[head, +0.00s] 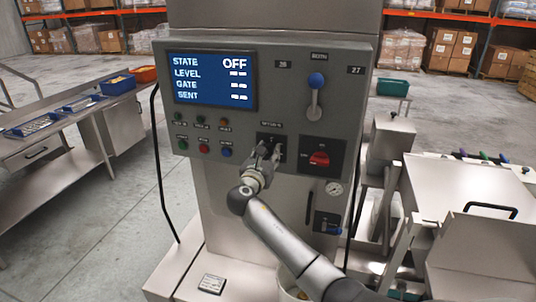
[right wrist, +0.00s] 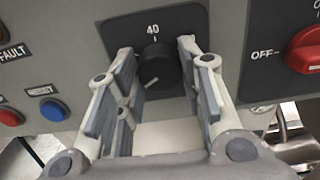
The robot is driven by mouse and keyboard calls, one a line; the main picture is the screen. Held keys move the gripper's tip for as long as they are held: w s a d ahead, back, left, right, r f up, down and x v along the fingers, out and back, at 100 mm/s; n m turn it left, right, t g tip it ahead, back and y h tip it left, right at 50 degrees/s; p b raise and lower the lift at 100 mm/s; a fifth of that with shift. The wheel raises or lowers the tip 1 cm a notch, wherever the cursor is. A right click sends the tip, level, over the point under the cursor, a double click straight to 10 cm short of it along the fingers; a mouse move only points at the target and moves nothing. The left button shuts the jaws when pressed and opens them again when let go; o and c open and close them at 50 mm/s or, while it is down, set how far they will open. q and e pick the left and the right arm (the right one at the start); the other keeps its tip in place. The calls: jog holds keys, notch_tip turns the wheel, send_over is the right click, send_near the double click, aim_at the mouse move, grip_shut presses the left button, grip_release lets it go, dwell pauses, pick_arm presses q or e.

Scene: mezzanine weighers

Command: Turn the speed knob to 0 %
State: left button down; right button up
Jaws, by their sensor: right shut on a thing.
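The speed knob (right wrist: 157,66) is a round black knob on a dark plate in the right wrist view, with "40" printed above it. A pale mark on its lower left points down and left; other scale numbers are hidden or out of view. My right gripper (right wrist: 158,72) has its fingers on both sides of the knob and is shut on it. In the head view the right gripper (head: 264,151) covers most of the knob at the middle of the panel. My left gripper is not in view.
A red rotary switch (head: 319,158) sits just right of the knob, with "OFF" on its left. Small coloured buttons (head: 204,150) are to the left. A blue-topped lever (head: 315,98) is above right. The screen (head: 210,80) reads STATE OFF.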

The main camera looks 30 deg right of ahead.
jog(key=o, duration=1)
jog(key=shift+w, duration=0.1)
jog(key=shift+o, duration=0.2)
jog(key=shift+s+a, duration=0.2)
jog(key=v, duration=1.1)
jog(key=shift+s, duration=0.2)
jog(key=shift+a, duration=0.15)
